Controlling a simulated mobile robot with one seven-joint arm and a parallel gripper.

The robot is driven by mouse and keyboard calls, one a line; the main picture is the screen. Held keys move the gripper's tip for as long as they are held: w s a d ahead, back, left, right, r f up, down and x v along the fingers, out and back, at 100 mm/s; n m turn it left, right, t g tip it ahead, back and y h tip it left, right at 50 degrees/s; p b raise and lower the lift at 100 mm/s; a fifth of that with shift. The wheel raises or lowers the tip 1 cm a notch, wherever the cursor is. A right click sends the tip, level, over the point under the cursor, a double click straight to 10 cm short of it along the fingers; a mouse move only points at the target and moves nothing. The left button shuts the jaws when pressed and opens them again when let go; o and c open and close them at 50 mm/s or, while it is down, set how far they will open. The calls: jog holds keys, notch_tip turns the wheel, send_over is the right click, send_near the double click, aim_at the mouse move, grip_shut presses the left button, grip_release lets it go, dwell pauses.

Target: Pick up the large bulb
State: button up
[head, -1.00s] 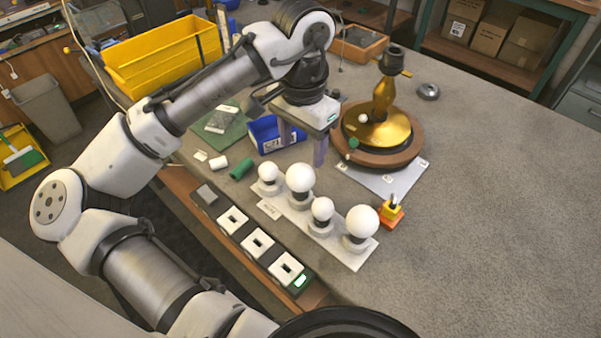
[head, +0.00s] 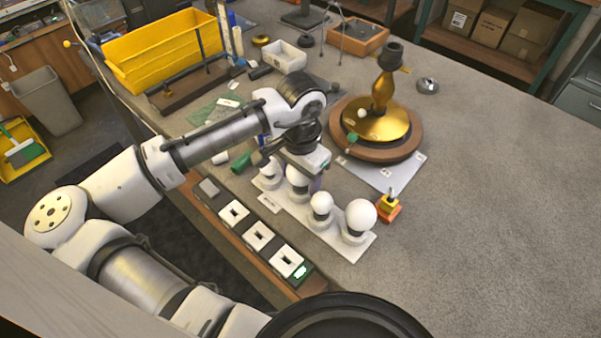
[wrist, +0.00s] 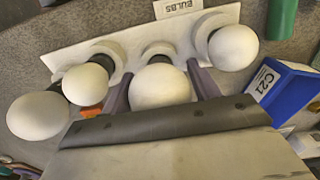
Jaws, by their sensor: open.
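Several round white bulbs stand in a row on a white board (head: 340,242); it also shows in the wrist view (wrist: 60,58). One large bulb (head: 297,187) is second from the left in the head view, partly hidden by my gripper. In the wrist view, this bulb (wrist: 160,86) sits between the two fingers of my open gripper (wrist: 161,90), with a small gap visible near each side. Another large bulb (head: 361,214) is at the right end; in the wrist view it is at the far left (wrist: 38,115). Smaller bulbs (head: 321,203) (wrist: 86,83) stand between and at the left end.
A blue bin (wrist: 285,95) marked C21 and a green cylinder (head: 241,163) are close to the gripper. An orange-yellow item (head: 389,208) stands right of the board. A brass lamp base (head: 377,122) stands behind. The table at right is clear.

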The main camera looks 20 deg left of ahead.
jog(key=shift+c, duration=0.4)
jog(key=c, duration=0.5)
jog(key=shift+c, duration=0.2)
jog(key=shift+r, duration=0.15)
